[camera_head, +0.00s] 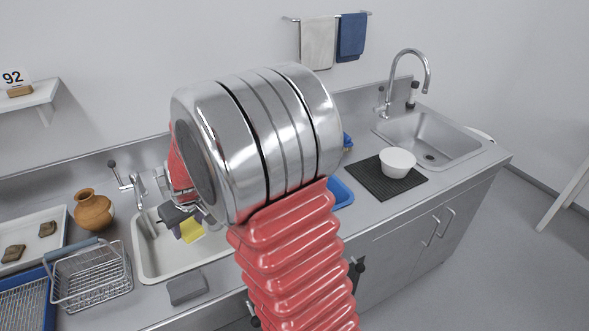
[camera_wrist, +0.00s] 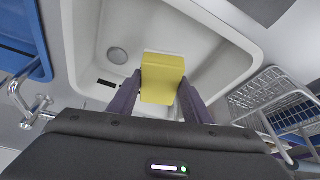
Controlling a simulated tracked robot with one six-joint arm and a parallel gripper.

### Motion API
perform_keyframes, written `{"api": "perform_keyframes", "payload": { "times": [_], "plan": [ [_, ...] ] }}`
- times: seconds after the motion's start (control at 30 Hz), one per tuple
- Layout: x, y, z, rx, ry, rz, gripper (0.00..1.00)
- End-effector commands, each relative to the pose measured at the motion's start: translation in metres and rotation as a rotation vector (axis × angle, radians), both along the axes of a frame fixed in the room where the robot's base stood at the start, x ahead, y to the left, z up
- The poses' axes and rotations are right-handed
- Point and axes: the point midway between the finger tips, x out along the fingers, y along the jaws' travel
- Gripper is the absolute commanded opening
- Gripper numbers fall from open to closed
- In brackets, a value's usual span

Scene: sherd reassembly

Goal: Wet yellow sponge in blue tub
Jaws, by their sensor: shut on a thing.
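The yellow sponge (camera_wrist: 162,78) is held between the two fingers of my gripper (camera_wrist: 160,92), which is shut on it. In the head view the sponge (camera_head: 192,230) shows below my gripper (camera_head: 185,222), over the white sink basin (camera_head: 160,268). The wrist view also shows the white basin (camera_wrist: 225,75) beneath the sponge, with a round drain in its floor. The blue tub (camera_head: 342,192) stands on the counter right of the basin, mostly hidden behind my arm in the head view. A blue edge of it (camera_wrist: 40,70) shows at the left of the wrist view.
A wire basket (camera_head: 92,275) and a brown jug (camera_head: 93,210) stand left of the basin. A grey block (camera_head: 187,288) lies at its front edge. A tap (camera_head: 135,190) rises behind it. A white bowl (camera_head: 397,162) sits on a black mat (camera_head: 375,180) by the steel sink (camera_head: 420,138).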

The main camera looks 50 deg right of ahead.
Motion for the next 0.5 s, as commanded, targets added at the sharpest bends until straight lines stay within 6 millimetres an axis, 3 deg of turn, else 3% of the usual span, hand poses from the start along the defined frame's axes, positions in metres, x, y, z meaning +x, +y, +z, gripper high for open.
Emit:
{"api": "perform_keyframes", "payload": {
  "times": [0.13,0.27,0.5],
  "plan": [
    [0.001,-0.013,0.001,-0.001,0.001,-0.014,0.27],
    [0.004,-0.042,0.004,-0.002,0.004,-0.041,0.27],
    [0.002,-0.127,0.012,-0.003,0.011,-0.102,0.27]
  ]
}}
